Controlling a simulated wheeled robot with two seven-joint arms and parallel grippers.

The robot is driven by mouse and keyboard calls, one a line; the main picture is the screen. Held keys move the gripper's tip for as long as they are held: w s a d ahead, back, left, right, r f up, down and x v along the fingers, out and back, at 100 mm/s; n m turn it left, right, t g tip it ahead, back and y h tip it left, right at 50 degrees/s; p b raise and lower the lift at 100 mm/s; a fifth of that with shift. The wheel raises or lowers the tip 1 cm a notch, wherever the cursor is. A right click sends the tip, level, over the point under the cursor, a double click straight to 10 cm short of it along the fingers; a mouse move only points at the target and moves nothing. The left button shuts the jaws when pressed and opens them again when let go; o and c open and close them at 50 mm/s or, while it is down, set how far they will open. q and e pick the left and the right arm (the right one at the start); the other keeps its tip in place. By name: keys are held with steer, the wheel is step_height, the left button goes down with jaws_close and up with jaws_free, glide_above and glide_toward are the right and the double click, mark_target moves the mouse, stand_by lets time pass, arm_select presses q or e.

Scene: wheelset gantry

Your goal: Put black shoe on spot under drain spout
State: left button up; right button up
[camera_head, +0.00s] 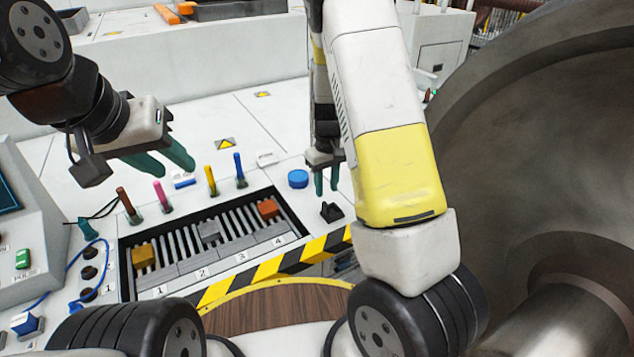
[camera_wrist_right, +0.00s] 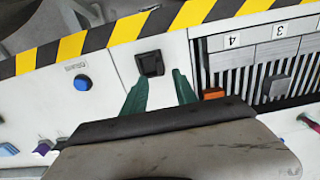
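A small black block-like piece (camera_head: 332,212), which I take for the black shoe, sits on the white panel just behind the striped edge. In the right wrist view it is a dark square piece (camera_wrist_right: 150,63) just beyond my fingertips. My right gripper (camera_head: 327,188) points down behind it, and its green fingers (camera_wrist_right: 161,78) are apart with nothing visible between them. I see no contact with the black piece. My left gripper (camera_head: 178,165) is over the panel at the left, fingers apart and empty. I cannot make out a drain spout or a marked spot.
A slotted rack (camera_head: 215,238) with numbered lanes holds orange, grey and yellow blocks. Several coloured pegs (camera_head: 240,170) and a round blue cap (camera_head: 298,178) stand behind it. A blue button (camera_wrist_right: 82,82) is beside the black piece. A large metal wheel (camera_head: 540,150) fills the right.

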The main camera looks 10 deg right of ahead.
mark_target(326, 204)
steer(key=s+r+m+t+y, duration=0.1)
steer(key=s+r, duration=0.2)
steer(key=r, duration=0.4)
steer(key=s+a+r+t+y, duration=0.1)
steer(key=s+r, duration=0.3)
steer(key=r, duration=0.3)
steer(key=s+r+m+t+y, duration=0.1)
steer(key=s+r, duration=0.2)
steer(key=r, duration=0.4)
steer(key=s+r+t, duration=0.1)
steer(key=s+r, duration=0.2)
steer(key=s, duration=0.4)
steer(key=s+r+m+t, duration=0.1)
steer(key=s+r+t, duration=0.1)
steer(key=s, duration=0.5)
steer(key=shift+a+r+h, duration=0.25)
steer(key=shift+r+h, duration=0.15)
steer(key=shift+r, duration=0.5)
steer(key=shift+w, duration=0.1)
